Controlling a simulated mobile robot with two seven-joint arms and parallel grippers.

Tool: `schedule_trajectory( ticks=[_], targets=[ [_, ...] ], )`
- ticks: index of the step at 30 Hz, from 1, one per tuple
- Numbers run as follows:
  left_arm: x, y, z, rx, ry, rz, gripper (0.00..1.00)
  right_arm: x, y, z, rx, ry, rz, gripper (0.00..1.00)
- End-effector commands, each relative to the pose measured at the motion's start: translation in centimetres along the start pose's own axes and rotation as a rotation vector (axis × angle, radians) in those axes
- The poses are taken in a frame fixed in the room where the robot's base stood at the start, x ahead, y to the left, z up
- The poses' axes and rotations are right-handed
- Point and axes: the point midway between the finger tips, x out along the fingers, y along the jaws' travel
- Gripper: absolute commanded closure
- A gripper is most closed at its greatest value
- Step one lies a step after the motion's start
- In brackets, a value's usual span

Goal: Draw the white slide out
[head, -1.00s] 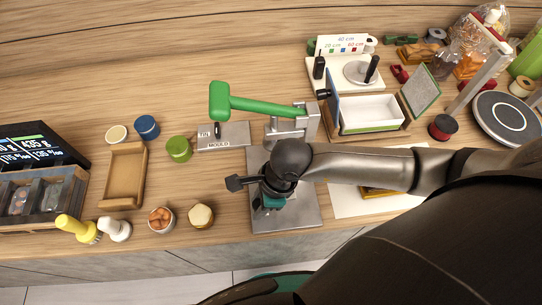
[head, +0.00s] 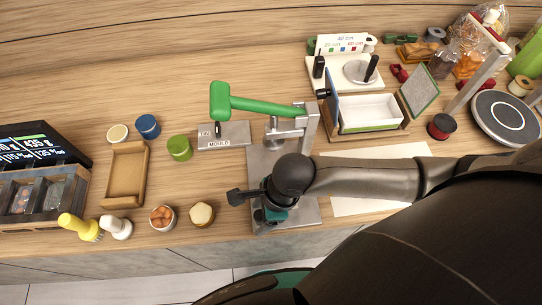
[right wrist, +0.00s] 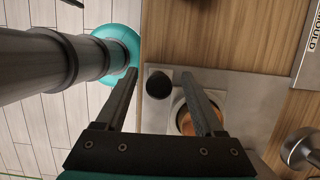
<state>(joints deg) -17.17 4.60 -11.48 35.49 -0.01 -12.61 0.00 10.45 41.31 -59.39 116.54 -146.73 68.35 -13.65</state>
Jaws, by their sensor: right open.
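In the right wrist view a pale slide (right wrist: 176,101) lies on the grey metal base of the press. A black knob (right wrist: 158,84) stands at its end, and a round brown-orange recess is partly behind my right finger. My right gripper (right wrist: 160,75) is open, with its fingers spread to either side of the knob in this view. I cannot tell how far above the knob they are. In the head view the press (head: 309,128) has a green handle (head: 262,105), and my right gripper (head: 272,213) hides the slide. My left gripper is out of view.
The counter's front edge runs close to the press base (head: 298,215). A mould plate (head: 225,136) lies to the left of the press. A white box in a wooden tray (head: 372,133) stands at the right. White paper (head: 345,207) lies under my right arm.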

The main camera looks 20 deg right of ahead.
Motion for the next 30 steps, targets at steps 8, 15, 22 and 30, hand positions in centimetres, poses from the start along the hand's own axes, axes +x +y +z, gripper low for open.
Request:
schedule_trajectory(
  ticks=[8, 15, 22, 30],
  targets=[
    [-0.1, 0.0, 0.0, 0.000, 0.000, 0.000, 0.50, -0.2, 0.0, 0.1, 0.000, -0.001, -0.001, 0.30],
    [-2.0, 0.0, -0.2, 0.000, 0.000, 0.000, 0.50, -2.1, -0.1, 0.7, 0.000, -0.001, -0.001, 0.30],
    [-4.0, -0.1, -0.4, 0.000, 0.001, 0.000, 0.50, -4.4, -0.1, 1.4, -0.001, 0.000, -0.001, 0.30],
    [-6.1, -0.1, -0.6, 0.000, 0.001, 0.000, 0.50, -6.7, -0.1, 2.1, -0.001, -0.001, -0.001, 0.30]
  ],
)
